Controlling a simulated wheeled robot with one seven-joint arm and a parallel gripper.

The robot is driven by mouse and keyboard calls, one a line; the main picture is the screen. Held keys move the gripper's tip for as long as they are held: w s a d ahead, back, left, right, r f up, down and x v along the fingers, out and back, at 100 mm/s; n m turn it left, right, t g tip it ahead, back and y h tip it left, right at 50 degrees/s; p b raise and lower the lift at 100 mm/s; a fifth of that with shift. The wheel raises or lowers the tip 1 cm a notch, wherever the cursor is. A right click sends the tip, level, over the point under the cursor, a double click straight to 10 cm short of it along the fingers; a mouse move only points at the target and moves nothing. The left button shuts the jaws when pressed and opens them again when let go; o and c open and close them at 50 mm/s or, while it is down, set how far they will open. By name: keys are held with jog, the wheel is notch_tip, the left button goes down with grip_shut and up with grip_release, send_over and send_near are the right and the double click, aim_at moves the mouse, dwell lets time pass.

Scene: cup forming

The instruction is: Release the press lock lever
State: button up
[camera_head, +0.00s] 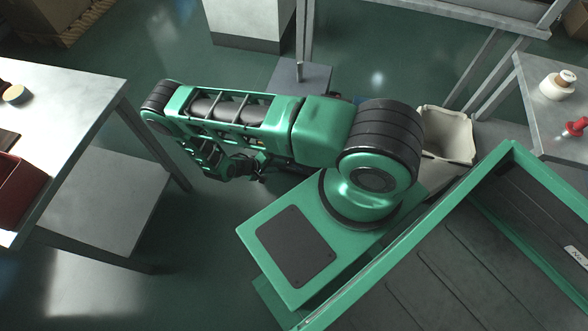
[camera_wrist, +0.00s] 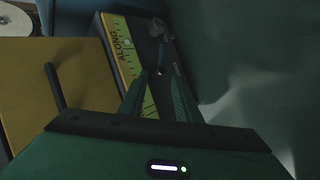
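In the wrist view, my gripper (camera_wrist: 160,92) is open, with its two green fingers apart and nothing held between them. Beyond the fingertips, a dark lever-like rod (camera_wrist: 161,58) with a small pale end points toward the gap; it appears to be the lock lever, but I cannot tell for sure. It sits on a dark block beside a yellow label strip (camera_wrist: 124,52) with the word "ALONG" and scale marks. I cannot tell whether a finger touches it. In the head view, my folded arm hides most of the press area, and the fingers are too small to read.
A dark upright rod (camera_wrist: 55,86) stands before a yellow-brown panel (camera_wrist: 25,75) at left in the wrist view. In the head view, a steel table (camera_head: 70,95) is at left, a green-rimmed tray (camera_head: 440,270) at lower right, and a pale bin (camera_head: 447,135) behind my arm.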

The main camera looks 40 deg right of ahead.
aim_at(296, 167)
jog(key=s+x, duration=0.1)
jog(key=x, duration=1.2)
jog(key=shift+s+f, duration=0.25)
grip_shut()
